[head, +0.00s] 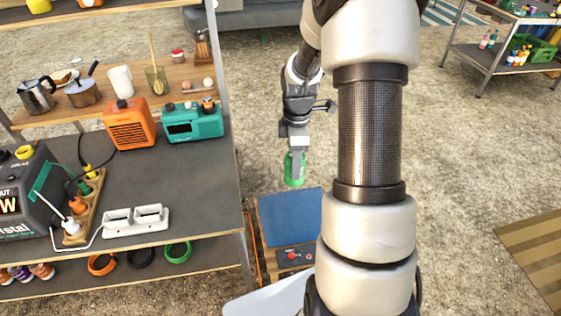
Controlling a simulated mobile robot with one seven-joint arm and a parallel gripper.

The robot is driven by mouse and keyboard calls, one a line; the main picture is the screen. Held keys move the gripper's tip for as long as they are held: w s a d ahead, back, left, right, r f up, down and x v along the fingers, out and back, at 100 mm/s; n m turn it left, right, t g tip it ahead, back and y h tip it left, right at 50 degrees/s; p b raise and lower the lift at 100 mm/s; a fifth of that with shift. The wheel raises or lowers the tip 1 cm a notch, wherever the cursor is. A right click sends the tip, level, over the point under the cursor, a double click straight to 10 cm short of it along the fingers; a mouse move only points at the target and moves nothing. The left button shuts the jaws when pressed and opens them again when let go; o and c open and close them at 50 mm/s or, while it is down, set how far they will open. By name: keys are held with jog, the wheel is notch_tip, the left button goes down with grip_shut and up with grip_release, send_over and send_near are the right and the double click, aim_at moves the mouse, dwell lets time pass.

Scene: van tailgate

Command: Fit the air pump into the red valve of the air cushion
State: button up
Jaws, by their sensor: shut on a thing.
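My gripper (295,165) is in the head view, pointing down, to the left of my large arm link. It is shut on a green, rounded object, which looks like the air pump (289,179); the fingers cover part of it. Below it in the picture is a blue flat panel (290,218), probably the air cushion, partly hidden on the right by my arm. In front of the panel is a dark plate with a small red spot, perhaps the red valve (291,255). The green object is apart from the red spot, higher in the picture.
A grey-topped workbench (200,190) stands at left with an orange radio (130,124), a teal radio (193,122) and a white socket strip (135,220). A metal cart (490,55) is at the far right. Open gravel lies to the right of my arm.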

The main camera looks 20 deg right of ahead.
jog(key=s+d+p, duration=0.2)
jog(key=s+d, duration=0.1)
jog(key=d, duration=1.2)
jog(key=shift+d, duration=0.3)
